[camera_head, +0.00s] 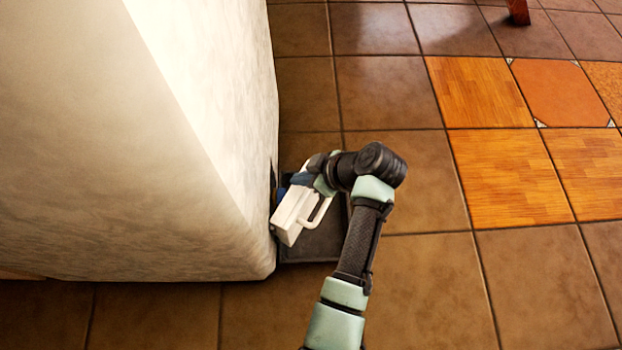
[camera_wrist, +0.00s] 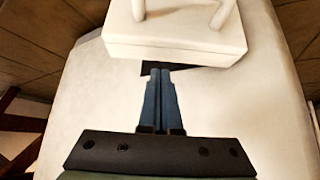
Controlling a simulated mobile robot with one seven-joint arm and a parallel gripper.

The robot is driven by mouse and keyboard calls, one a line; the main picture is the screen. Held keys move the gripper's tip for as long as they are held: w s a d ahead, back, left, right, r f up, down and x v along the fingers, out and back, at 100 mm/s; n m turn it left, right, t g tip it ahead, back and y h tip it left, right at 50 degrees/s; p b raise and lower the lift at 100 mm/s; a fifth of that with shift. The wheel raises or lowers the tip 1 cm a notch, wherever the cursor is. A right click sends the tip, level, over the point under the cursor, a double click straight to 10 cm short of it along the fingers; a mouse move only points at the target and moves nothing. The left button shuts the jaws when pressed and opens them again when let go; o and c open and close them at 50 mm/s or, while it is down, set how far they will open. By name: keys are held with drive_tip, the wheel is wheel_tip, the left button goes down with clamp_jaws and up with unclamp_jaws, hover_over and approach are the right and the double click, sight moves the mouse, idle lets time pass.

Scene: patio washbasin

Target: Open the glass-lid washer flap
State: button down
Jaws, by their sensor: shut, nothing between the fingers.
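A white box-like part with a bar handle (camera_head: 291,216) juts from the right side of a large pale block in the head view. It also shows at the top of the wrist view (camera_wrist: 175,38). A dark flat panel (camera_head: 312,244) lies below it; I cannot tell whether this is the glass lid. My gripper (camera_wrist: 160,72) is shut and empty, its blue fingers close together. The fingertips are at a dark gap just under the white part's edge; contact is unclear. In the head view my wrist partly hides the gripper and the white part.
The large pale stone-like block (camera_head: 215,130) fills the left of the head view. Brown floor tiles (camera_head: 430,290) lie clear on the right, with an orange patterned patch (camera_head: 510,175). A wooden leg (camera_head: 518,12) stands at the top right.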

sight(317, 224)
drive_tip(key=shift+b+x, duration=0.8)
drive_tip(key=shift+x, duration=0.85)
